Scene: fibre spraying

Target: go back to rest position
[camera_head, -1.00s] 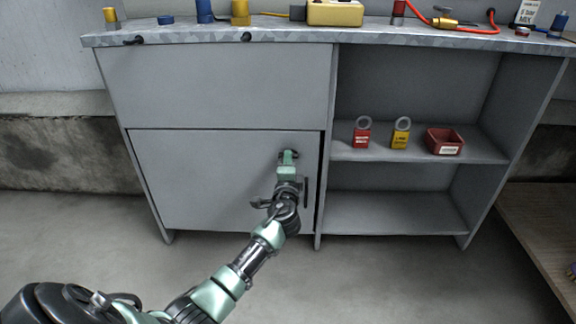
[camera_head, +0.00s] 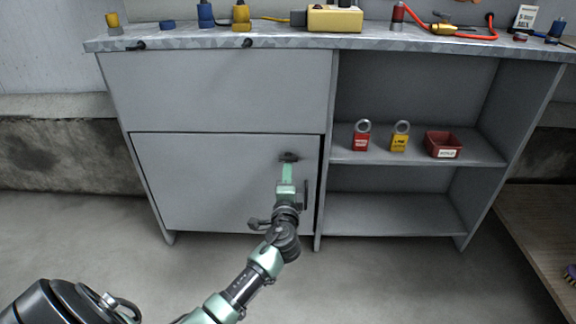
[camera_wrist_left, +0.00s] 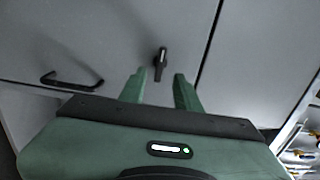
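My left gripper (camera_head: 288,169) is in front of the closed lower door (camera_head: 200,180) of the grey cabinet. In the left wrist view its two green fingers (camera_wrist_left: 160,78) are apart with nothing between them. A small black latch (camera_wrist_left: 160,61) on the door sits just beyond the fingertips. It also shows in the head view (camera_head: 289,156), right above the gripper. A black bar handle (camera_wrist_left: 72,80) is on the door too, partly beside my wrist in the head view (camera_head: 306,194). My right gripper is not in view.
The worktop (camera_head: 290,42) carries a yellow box (camera_head: 334,19), a red hose (camera_head: 470,34) and small coloured parts. Right shelves hold a red padlock (camera_head: 361,142), a yellow padlock (camera_head: 399,142) and a red bin (camera_head: 443,144). A wooden surface (camera_head: 530,225) is at far right. The floor in front is clear.

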